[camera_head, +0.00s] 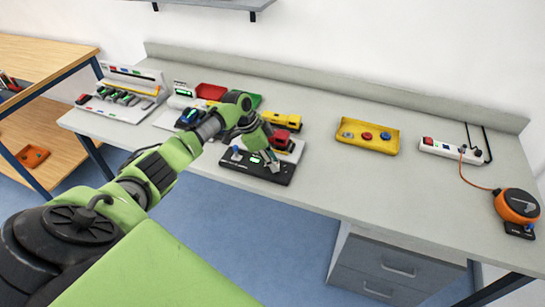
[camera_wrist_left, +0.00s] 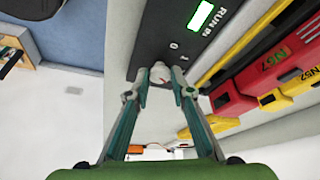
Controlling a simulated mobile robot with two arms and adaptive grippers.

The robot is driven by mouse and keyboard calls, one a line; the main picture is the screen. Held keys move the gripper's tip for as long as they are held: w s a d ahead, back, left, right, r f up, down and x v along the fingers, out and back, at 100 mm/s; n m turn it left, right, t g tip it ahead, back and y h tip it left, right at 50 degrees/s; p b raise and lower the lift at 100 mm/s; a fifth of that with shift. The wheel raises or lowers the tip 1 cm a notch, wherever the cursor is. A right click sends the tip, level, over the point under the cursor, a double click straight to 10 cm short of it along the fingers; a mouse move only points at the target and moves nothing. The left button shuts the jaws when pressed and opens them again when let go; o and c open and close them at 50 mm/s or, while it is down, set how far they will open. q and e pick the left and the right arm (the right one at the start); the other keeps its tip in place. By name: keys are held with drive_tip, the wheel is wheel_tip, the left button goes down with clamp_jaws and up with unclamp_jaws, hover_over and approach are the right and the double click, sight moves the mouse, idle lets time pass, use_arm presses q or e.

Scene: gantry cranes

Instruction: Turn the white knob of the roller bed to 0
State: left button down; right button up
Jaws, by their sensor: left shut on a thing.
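The roller bed has a black control panel (camera_head: 257,172) at the table's front edge, with a lit green display (camera_wrist_left: 201,16) and the marks 0 and 1 in the left wrist view. The white knob (camera_wrist_left: 160,74) sits at the panel's end beside these marks. It has a small reddish mark, but I cannot tell which number it points to. My left gripper (camera_head: 271,160) reaches down over the panel's right end. In the left wrist view its two fingertips (camera_wrist_left: 160,88) are shut on the knob, one on each side. My right gripper is not in view.
Red and yellow toy vehicles (camera_wrist_left: 255,90) stand right behind the panel, close to the gripper. A yellow tray with buttons (camera_head: 368,136), a power strip (camera_head: 450,151) and an orange reel (camera_head: 517,205) lie to the right. The table (camera_head: 330,190) between is clear.

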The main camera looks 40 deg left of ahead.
use_arm(q)
drive_tip(key=n+p, duration=0.3)
drive_tip(key=n+t+y+p, duration=0.1)
drive_tip(key=p, duration=0.1)
drive_tip(key=shift+s+d+r, duration=0.15)
drive_tip(key=shift+r, duration=0.15)
drive_tip(key=n+y+p, duration=0.1)
drive_tip(key=n, duration=0.2)
drive_tip(key=shift+d+f+t+p, duration=0.1)
drive_tip(key=shift+t+p, duration=0.2)
drive_tip(key=n+y, duration=0.1)
drive_tip(key=n, duration=0.1)
drive_tip(key=shift+d+f+n, duration=0.1)
drive_tip(key=shift+d+n, duration=0.05)
drive_tip(key=shift+n, duration=0.25)
drive_tip(key=n+y, duration=0.2)
drive_tip(key=n, duration=0.2)
drive_tip(key=shift+d+n, duration=0.15)
drive_tip(key=shift+n, duration=0.15)
drive_tip(key=n, duration=0.2)
drive_tip(key=n+g+y, duration=0.1)
drive_tip(key=n, duration=0.1)
drive_tip(key=shift+w+d+y, duration=0.15)
drive_tip(key=shift+w+y, duration=0.05)
drive_tip(key=shift+y, duration=0.1)
drive_tip(key=shift+n+g+y, duration=0.4)
drive_tip(key=shift+n+g, duration=0.1)
drive_tip(key=shift+n, duration=1.2)
